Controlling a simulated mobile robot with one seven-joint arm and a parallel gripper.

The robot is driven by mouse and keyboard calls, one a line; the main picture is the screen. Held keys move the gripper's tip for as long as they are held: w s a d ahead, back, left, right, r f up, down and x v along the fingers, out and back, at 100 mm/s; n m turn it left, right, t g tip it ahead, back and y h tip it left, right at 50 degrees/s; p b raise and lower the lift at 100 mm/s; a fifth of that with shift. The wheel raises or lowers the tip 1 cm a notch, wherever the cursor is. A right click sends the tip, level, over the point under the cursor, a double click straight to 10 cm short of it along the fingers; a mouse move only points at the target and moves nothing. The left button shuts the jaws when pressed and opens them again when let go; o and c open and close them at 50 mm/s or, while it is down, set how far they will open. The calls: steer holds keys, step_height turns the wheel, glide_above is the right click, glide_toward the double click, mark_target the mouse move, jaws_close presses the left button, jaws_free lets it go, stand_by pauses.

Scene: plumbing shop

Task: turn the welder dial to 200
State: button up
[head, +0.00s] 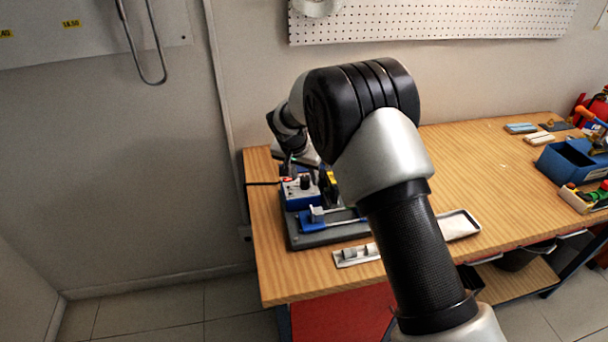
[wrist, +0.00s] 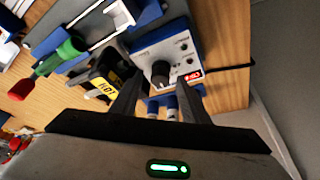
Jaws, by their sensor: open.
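The welder is a small blue and white box (head: 302,199) on a dark base plate at the left end of the workbench. In the wrist view its pale panel (wrist: 150,55) carries a black dial (wrist: 160,72), small sockets and a red label. The dial's number marks are too small to read. My gripper (wrist: 158,88) is open, its two dark fingers apart on either side of the dial's lower area. I cannot tell whether they touch it. In the head view my arm hides most of the gripper.
A yellow-labelled black tool (wrist: 108,85) and a green-handled tool (wrist: 65,55) lie beside the welder. A black cable (wrist: 230,67) runs from it. In the head view a metal tray (head: 460,226) and a blue bin (head: 570,162) stand on the wooden bench (head: 480,165), whose middle is clear.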

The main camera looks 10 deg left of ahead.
steer(key=c, duration=1)
steer(key=shift+n+b, duration=0.3)
steer(key=shift+b, duration=0.05)
steer(key=shift+d+n+y+b, duration=0.15)
steer(key=shift+n+y+b, duration=0.45)
steer(key=shift+n, duration=0.4)
steer(key=n+y+b, duration=0.1)
steer(key=n, duration=0.3)
steer(key=shift+d+n, duration=0.15)
steer(key=shift+n, duration=0.15)
steer(key=n+g+y, duration=0.1)
steer(key=n+y, duration=0.1)
steer(key=n, duration=0.2)
steer(key=shift+w+d, duration=0.1)
steer(key=shift+w, duration=0.05)
steer(key=shift+w+n+g+y+p, duration=0.15)
steer(key=shift+n+g, duration=0.35)
steer(key=shift+n, duration=0.7)
steer(key=shift+s+n+g+y+p, duration=0.15)
steer(key=shift+n+g, duration=0.35)
steer(key=shift+n, duration=0.7)
steer(key=shift+w, duration=0.1)
